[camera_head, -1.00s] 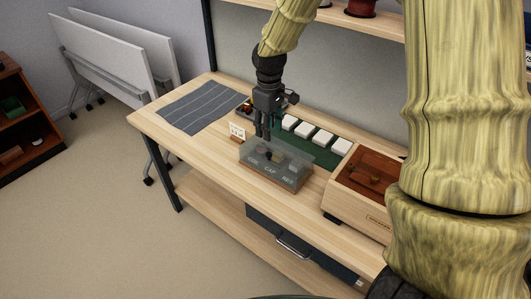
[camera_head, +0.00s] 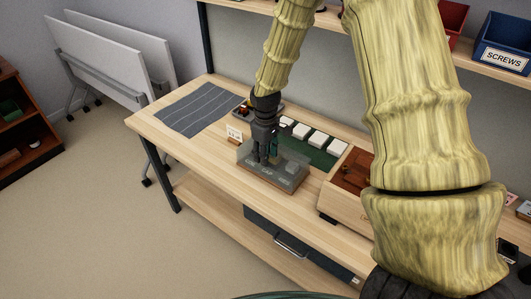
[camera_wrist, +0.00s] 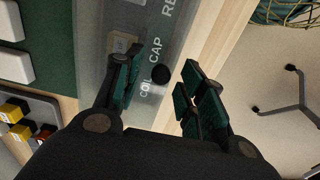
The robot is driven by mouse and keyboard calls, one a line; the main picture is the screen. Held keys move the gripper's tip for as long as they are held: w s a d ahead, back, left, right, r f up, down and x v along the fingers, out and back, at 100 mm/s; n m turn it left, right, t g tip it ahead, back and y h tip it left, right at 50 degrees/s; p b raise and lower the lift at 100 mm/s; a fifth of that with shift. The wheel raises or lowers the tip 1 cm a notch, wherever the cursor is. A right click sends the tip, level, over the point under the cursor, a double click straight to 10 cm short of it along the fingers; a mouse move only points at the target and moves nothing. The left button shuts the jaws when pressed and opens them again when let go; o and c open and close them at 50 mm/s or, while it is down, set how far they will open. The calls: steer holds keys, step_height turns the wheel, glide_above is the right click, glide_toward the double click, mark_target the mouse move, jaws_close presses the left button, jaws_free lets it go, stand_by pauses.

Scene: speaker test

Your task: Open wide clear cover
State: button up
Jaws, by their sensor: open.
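The wide clear cover (camera_head: 293,165) is a see-through grey lid over a long box on the workbench. It looks closed in the head view. In the wrist view the cover (camera_wrist: 150,30) runs up and away, over labels that read COIL, CAP and RE. A small black knob (camera_wrist: 160,75) shows between the fingers. My gripper (camera_head: 264,160) is down at the left part of the cover. In the wrist view my gripper (camera_wrist: 158,66) is open, with one green-padded finger on each side of the knob. I cannot tell whether the fingers touch the cover.
Behind the cover, several white blocks (camera_head: 318,138) sit on a green mat. A wooden box (camera_head: 338,200) stands close on the right. A small sign (camera_head: 234,132) stands to the left, near a striped grey mat (camera_head: 198,108). The bench's front edge is close to the cover.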

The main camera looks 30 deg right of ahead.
steer(key=shift+f, duration=0.25)
jaws_close()
steer(key=shift+r, duration=0.1)
